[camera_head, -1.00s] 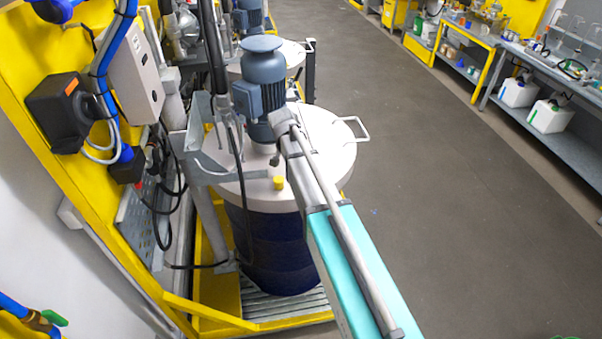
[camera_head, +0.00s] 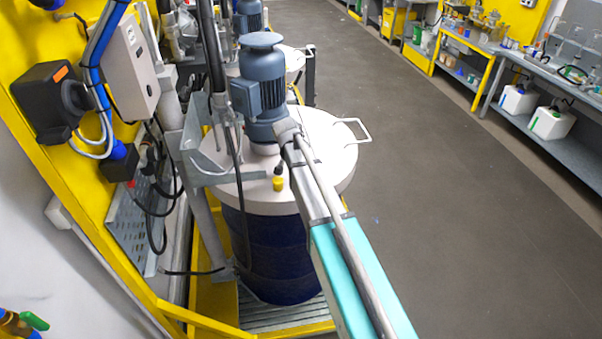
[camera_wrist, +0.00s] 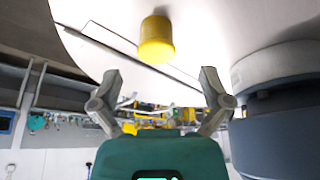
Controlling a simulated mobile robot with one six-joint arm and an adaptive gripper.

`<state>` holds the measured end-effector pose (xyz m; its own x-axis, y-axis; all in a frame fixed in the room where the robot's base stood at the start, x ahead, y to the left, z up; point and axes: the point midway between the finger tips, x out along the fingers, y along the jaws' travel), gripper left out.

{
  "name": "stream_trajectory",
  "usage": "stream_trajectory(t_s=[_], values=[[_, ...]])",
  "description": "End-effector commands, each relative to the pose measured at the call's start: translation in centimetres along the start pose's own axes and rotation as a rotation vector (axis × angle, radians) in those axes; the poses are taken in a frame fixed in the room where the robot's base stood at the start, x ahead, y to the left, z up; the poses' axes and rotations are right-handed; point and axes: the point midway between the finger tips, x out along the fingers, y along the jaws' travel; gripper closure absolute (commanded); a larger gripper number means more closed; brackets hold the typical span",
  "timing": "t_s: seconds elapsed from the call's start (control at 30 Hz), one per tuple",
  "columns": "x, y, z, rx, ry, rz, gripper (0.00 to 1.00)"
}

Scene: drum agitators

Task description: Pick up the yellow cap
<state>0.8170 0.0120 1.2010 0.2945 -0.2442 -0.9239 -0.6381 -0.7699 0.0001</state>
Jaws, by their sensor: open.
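The yellow cap (camera_head: 278,184) sits upright on the pale round lid (camera_head: 318,187) of a dark blue drum (camera_head: 272,258), left of my arm in the head view. In the wrist view the yellow cap (camera_wrist: 156,40) shows in the upper middle, on the lid, which appears overhead. My gripper (camera_wrist: 162,84) is open. Its two fingers are spread wide, with the cap above and between them in the picture. Nothing is between the fingertips, and they appear apart from the cap. In the head view the fingers cannot be made out clearly.
A blue-grey motor (camera_head: 263,90) stands on the lid behind the cap, and its dark body fills the right of the wrist view (camera_wrist: 282,115). A grey bracket (camera_head: 215,172) and cables lie left of the cap. A lid handle (camera_head: 356,130) sticks out right. The floor (camera_head: 440,210) is clear.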

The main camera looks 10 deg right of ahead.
Motion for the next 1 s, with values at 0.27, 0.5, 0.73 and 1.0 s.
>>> stream_trajectory(t_s=[0.27,0.5,0.73,1.0], values=[[0.0,0.0,0.0,0.000,0.000,0.000,0.03],[1.0,0.1,0.1,0.000,0.000,0.000,0.03],[2.8,0.3,0.2,0.001,0.000,0.000,0.03],[4.8,0.3,0.2,0.002,0.000,-0.001,0.03]])
